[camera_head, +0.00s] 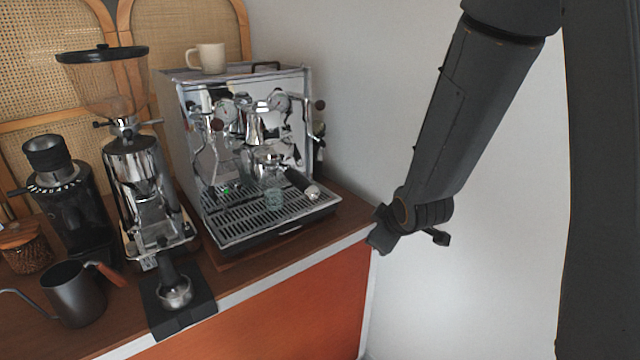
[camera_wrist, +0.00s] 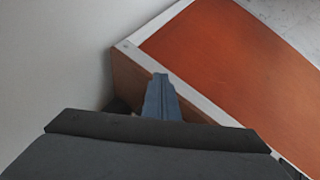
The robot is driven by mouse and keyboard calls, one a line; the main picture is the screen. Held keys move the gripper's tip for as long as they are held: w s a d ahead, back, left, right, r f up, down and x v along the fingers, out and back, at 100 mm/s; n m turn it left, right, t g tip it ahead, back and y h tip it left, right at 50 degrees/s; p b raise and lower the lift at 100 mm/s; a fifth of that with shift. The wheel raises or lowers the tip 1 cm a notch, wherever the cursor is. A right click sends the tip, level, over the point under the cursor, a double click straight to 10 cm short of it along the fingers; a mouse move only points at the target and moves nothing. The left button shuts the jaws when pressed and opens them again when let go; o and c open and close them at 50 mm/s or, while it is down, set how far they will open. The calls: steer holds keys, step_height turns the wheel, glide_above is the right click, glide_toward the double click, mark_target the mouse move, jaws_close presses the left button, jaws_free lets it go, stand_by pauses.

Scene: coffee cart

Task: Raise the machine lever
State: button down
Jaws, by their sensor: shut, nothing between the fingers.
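The chrome espresso machine (camera_head: 215,150) stands on the wooden counter, with its front group (camera_head: 256,125) facing me. Its lever is too small among the shiny chrome parts to pick out with certainty, so I cannot tell its position. A portafilter with a dark handle (camera_head: 298,181) is at the group and points to the front right. My gripper (camera_head: 376,240) is shut and empty, off the counter's right front corner, to the right of and lower than the machine. In the wrist view its fingers (camera_wrist: 161,85) show against the cabinet's end; the machine is out of that view.
A cream mug (camera_head: 208,58) is on top of the machine. The white wall (camera_head: 400,90) is behind; space before the cabinet looks free.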

steer(key=w+a+r+n+t+y, duration=0.1)
steer(key=w+a+n, duration=0.1)
steer(key=w+a+r+n+t+y+p, duration=0.1)
steer(key=w+a+n, duration=0.1)
steer(key=n, duration=0.1)
steer(key=w+a+r+n+t+y, duration=0.2)
steer(key=w+a, duration=0.1)
steer(key=shift+a+n+p, duration=0.1)
steer(key=shift+n+p, duration=0.2)
steer(key=shift+n, duration=0.1)
steer(key=w+a+r+n+t+y, duration=0.1)
steer(key=w+a+n, duration=0.1)
steer(key=a, duration=0.1)
steer(key=w+a+r+n+t+y, duration=0.1)
steer(key=w+a+r+n+y, duration=0.1)
steer(key=a, duration=0.1)
steer(key=w+a+r+n+y, duration=0.1)
steer(key=w+a+r+n, duration=0.1)
steer(key=a, duration=0.1)
steer(key=shift+a+t+y+p, duration=0.3)
steer(key=shift+t+y+p, duration=0.05)
steer(key=shift+t+y, duration=0.05)
steer(key=shift+w+f+b, duration=0.15)
steer(key=shift+w+b, duration=0.05)
steer(key=shift+b, duration=0.1)
